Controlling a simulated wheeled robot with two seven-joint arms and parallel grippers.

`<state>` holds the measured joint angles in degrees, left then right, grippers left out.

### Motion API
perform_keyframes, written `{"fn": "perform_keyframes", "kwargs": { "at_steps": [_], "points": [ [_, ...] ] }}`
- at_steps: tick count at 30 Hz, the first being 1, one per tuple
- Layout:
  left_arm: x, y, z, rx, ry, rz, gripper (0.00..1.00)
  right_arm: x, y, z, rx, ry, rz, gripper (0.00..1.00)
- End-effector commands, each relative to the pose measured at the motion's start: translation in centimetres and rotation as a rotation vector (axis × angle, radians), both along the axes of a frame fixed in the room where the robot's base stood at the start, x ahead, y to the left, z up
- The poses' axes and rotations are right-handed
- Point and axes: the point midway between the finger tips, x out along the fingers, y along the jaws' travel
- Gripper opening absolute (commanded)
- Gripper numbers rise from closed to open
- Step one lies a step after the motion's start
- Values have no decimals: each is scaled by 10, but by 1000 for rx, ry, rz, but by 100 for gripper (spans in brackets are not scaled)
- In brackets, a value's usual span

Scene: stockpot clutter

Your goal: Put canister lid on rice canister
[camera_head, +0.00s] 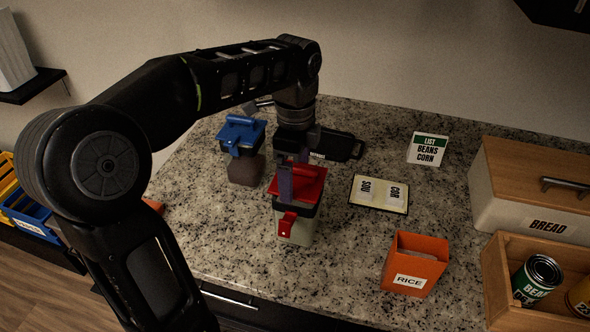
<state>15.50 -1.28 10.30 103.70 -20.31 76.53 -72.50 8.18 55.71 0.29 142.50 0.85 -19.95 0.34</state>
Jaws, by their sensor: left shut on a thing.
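A red lid (313,184) with a raised handle, a dark underside and a red front latch sits at the top of a pale grey-green canister (301,232) in the middle of the counter. Whether the lid is fully seated or slightly above the rim I cannot tell. My left gripper (292,183) comes down from above and is shut on the lid's handle, which its fingers partly hide. An orange open-topped container (414,262) labelled RICE stands to the right. My right gripper is not in view.
A canister with a blue lid (241,133) stands behind left. A BREAD box (525,206) and a wooden crate (497,285) with cans fill the right edge. The front-centre counter is clear.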

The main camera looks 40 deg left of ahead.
Motion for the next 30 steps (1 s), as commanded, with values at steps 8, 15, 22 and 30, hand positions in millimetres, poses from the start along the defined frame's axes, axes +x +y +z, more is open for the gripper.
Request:
{"fn": "perform_keyframes", "kwargs": {
  "at_steps": [8, 15, 22, 30],
  "points": [
    [0, 0, -7, 0, 0, 0, 46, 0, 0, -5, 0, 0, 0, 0],
    [0, 0, -11, 0, 0, 0, 46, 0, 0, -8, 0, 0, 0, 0],
    [0, 0, -12, 0, 0, 0, 100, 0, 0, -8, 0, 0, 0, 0],
    [0, 0, -9, 0, 0, 0, 100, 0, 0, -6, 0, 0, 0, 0]
  ]
}}
